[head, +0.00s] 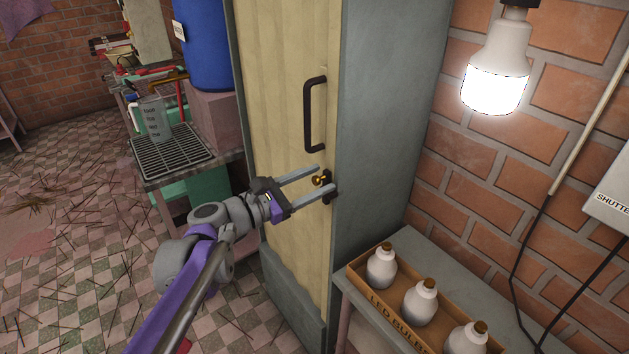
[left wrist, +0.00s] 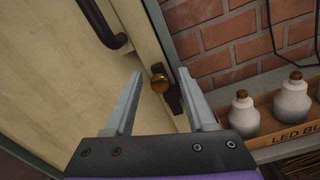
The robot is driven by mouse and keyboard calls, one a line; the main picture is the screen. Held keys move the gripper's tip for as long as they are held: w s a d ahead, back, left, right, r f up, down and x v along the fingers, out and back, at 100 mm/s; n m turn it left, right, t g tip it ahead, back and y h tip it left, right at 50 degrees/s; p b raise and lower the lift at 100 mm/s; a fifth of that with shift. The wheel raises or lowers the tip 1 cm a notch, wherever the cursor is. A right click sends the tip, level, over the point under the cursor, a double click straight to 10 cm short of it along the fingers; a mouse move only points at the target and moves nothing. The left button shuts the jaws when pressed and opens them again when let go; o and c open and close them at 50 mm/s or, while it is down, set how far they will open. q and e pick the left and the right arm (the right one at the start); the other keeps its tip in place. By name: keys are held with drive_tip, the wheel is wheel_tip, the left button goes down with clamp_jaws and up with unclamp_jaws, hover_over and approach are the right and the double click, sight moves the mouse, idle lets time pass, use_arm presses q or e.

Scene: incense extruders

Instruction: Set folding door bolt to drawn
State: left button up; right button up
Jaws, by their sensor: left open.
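The folding door (head: 285,120) is a pale wood panel in a grey frame, with a dark handle (head: 312,115) on its right part. Below the handle sits the bolt, with a brass knob (head: 319,181) and a dark plate (head: 330,186) near the door's right edge. In the left wrist view the brass knob (left wrist: 160,83) shows between the fingers, with the dark bolt plate (left wrist: 174,101) partly behind the right finger. My left gripper (head: 326,182) is open, its two fingers on either side of the knob; contact cannot be told. My right gripper is not in view.
A grey shelf (head: 400,240) at the lower right holds a box (head: 365,290) of LED bulbs close to the door. A lit bulb (head: 497,70) hangs at the upper right by the brick wall. A bench with a rack (head: 172,152) and a jug (head: 154,118) stands left of the door.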

use_arm(q)
drive_tip(key=shift+c, duration=0.3)
clamp_jaws()
idle(1.1)
